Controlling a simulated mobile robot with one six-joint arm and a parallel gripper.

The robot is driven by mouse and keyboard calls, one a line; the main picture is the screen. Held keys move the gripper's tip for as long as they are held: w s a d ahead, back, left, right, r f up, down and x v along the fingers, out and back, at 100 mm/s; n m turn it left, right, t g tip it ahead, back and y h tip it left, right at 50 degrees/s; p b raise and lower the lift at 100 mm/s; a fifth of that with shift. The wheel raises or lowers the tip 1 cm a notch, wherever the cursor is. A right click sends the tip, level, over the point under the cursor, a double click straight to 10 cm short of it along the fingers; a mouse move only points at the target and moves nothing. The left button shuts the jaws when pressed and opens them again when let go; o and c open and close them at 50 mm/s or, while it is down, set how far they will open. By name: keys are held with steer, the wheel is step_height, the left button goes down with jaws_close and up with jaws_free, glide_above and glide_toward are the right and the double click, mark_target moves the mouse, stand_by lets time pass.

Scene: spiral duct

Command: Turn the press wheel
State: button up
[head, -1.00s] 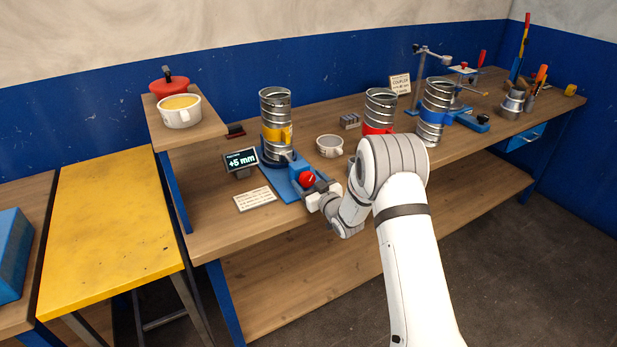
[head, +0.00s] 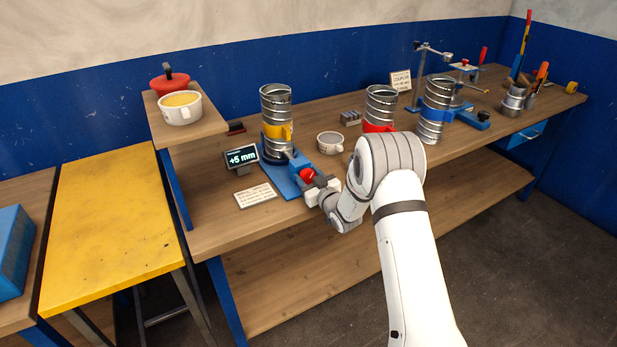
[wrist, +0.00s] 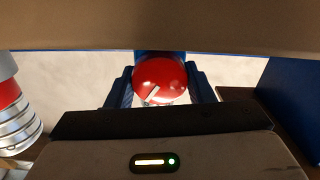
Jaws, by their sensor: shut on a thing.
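The red press wheel (head: 307,175) sits at the front end of a blue press base (head: 283,180) on the bench. In the wrist view the wheel (wrist: 160,82) shows as a red knob with a pale mark at its lower left. My gripper (head: 313,183) is shut on the wheel, with a dark blue finger on each side of it. A spiral duct with a yellow collar (head: 277,130) stands upright at the back of the press base. A small display (head: 241,158) beside it reads +5 mm.
A paper card (head: 255,193) lies left of the press. A white cup (head: 330,142) stands behind my gripper. Ducts with a red collar (head: 380,105) and a blue collar (head: 436,110) stand further right. A raised shelf (head: 205,127) holds a pot and a bowl.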

steer(key=shift+f+m+b, duration=0.15)
steer(key=shift+m+b, duration=0.15)
steer(key=shift+b, duration=0.2)
steer(key=shift+f+m+b, duration=0.1)
steer(key=shift+m+b, duration=0.4)
steer(key=shift+b, duration=0.25)
steer(key=m+b, duration=0.2)
steer(key=b, duration=0.1)
steer(key=m+b, duration=0.1)
steer(key=m, duration=0.1)
steer(key=m+b, duration=0.2)
steer(key=m, duration=0.1)
steer(key=shift+w+r+m+b, duration=0.1)
steer(key=shift+r+m+b, duration=0.1)
steer(key=shift+m+b, duration=0.1)
steer(key=shift+d, duration=0.1)
steer(key=o, duration=1)
steer(key=shift+d, duration=0.1)
